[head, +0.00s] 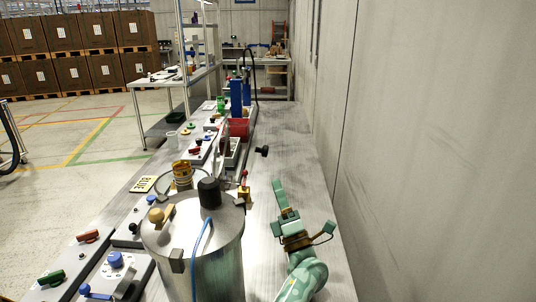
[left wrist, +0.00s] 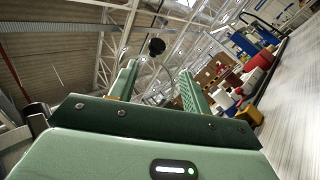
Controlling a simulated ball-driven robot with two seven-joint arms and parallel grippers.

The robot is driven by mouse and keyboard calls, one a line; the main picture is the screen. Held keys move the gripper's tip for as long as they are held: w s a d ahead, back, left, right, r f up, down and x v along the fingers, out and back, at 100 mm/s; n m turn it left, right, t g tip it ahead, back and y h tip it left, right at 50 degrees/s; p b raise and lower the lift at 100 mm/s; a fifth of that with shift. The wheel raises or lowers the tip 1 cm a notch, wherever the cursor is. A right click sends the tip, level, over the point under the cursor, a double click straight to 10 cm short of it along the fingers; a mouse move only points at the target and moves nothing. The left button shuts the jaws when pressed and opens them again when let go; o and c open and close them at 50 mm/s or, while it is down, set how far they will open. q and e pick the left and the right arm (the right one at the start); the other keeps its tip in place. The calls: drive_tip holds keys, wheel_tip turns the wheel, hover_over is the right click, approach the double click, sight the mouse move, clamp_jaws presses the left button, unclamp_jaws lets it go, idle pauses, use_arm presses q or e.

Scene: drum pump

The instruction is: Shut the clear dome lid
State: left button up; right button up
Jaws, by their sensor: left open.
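A clear, rounded, see-through piece (head: 168,186) stands just behind the steel drum, around or beside a gold ribbed cylinder (head: 182,171). It may be the dome lid; I cannot tell its hinge or how far open it is. The steel drum (head: 215,262) has a black cap (head: 209,193), a tan knob (head: 160,214) and a blue hose. My left gripper (head: 281,203) is over the bench to the right of the drum, apart from it. In the left wrist view its two green fingers (left wrist: 158,88) are spread with nothing held between them. My right gripper is not seen.
The long grey bench (head: 292,140) runs away along the wall (head: 420,150). Red and green handles, a red bin (head: 239,128) and a blue column (head: 237,98) stand on its left side. A black knob (head: 262,151) lies farther back. The strip beside the wall is mostly clear.

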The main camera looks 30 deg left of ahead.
sight(265, 151)
use_arm(q)
drive_tip(key=x, duration=1.1)
drive_tip(key=shift+d+r+p, duration=0.15)
drive_tip(key=shift+r+p, duration=0.25)
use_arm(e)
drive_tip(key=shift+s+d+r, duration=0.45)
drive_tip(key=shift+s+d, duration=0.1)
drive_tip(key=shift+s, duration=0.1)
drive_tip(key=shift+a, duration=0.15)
use_arm(q)
drive_tip(key=shift+c, duration=1.2)
clamp_jaws()
